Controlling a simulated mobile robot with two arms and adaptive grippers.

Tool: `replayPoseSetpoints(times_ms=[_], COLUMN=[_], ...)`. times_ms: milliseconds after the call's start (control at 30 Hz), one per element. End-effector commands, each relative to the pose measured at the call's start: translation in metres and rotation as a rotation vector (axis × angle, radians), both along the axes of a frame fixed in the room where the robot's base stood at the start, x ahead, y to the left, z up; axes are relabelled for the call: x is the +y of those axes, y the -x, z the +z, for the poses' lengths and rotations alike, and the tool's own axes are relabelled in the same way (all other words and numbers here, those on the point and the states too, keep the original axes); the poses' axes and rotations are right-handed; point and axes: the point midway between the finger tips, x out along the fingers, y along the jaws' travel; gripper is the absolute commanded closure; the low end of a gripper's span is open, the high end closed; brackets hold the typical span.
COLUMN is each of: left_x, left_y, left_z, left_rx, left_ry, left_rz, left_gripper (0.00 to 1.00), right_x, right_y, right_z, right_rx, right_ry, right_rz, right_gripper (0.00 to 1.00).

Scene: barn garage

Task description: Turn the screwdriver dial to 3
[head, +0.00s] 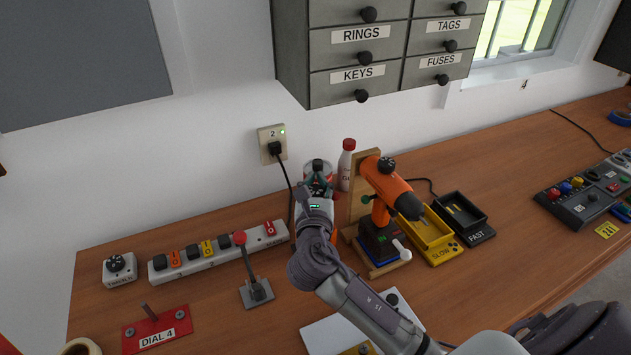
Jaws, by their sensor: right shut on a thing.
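The orange screwdriver (388,190) sits tilted in a wooden stand, its nose pointing down to the right. A small black round dial (386,165) is on its upper side; the number it points to is too small to read. My right gripper (318,182) is left of the screwdriver and apart from the dial. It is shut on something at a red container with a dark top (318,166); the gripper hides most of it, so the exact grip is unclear. My left gripper is not in view.
A white bottle (346,160) with a red cap stands close behind my right gripper. Yellow SLOW (436,248) and black FAST (480,236) trays lie right of the stand. A power strip (215,255) and a lever (257,288) are at left. Drawers (358,60) hang above.

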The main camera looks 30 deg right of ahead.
Motion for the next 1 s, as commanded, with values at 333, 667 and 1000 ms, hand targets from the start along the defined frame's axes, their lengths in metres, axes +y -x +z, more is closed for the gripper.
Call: replayPoseSetpoints(times_ms=[333,667,1000], left_x=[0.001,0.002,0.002], left_y=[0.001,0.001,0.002], left_z=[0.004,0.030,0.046], left_rx=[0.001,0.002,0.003], left_ry=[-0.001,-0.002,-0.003], left_rz=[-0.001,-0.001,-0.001], left_gripper=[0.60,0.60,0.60], right_x=[0.002,0.004,0.010], right_y=[0.000,0.000,-0.002], right_z=[-0.001,0.001,-0.003], right_rx=[0.006,0.011,0.012], right_ry=[-0.001,0.003,0.002], right_rz=[0.018,0.184,0.485], right_gripper=[1.00,1.00,1.00])
